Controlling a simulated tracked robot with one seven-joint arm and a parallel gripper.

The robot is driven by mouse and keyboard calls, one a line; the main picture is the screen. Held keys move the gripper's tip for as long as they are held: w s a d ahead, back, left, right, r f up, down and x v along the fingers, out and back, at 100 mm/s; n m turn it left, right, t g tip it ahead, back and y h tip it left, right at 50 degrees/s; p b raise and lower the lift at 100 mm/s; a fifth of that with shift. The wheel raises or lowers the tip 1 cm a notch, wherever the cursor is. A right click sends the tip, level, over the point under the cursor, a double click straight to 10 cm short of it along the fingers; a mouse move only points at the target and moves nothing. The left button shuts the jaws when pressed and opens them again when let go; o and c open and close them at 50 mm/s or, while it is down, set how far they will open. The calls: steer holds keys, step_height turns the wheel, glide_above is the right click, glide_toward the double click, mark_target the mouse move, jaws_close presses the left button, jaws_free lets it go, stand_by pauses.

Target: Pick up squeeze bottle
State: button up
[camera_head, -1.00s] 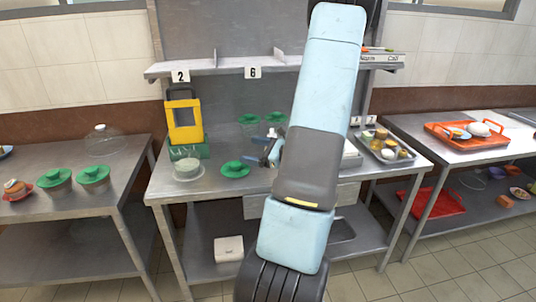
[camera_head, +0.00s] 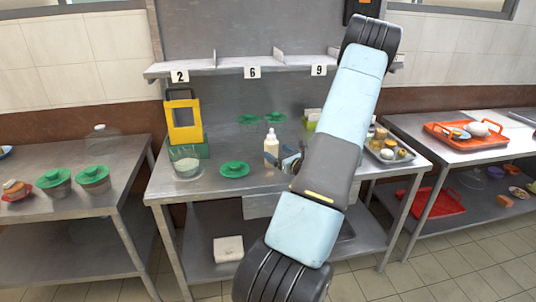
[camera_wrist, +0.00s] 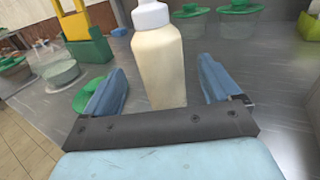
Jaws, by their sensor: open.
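The squeeze bottle (camera_head: 271,148) is cream coloured with a white cap and stands upright on the middle steel table. In the wrist view the squeeze bottle (camera_wrist: 158,60) is straight ahead, between and slightly beyond the two blue fingers. Its top is cut off by the frame edge. My gripper (camera_wrist: 162,85) is open, with a finger on each side of the bottle and gaps visible on both sides. In the head view my gripper (camera_head: 286,162) is just right of the bottle, partly hidden by my arm.
A green lid (camera_head: 234,169), a glass bowl (camera_head: 186,168) and a yellow-and-green holder (camera_head: 184,122) stand left of the bottle. Lidded green containers (camera_head: 249,121) are behind it. A tray of food (camera_head: 390,150) is on the right. A numbered shelf (camera_head: 225,66) runs above.

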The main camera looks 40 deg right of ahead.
mark_target(268, 146)
steer(key=shift+w+d, duration=0.2)
steer(key=shift+w, duration=1.45)
steer(key=shift+w+d, duration=0.15)
steer(key=shift+w, duration=1.5)
steer(key=c, duration=0.7)
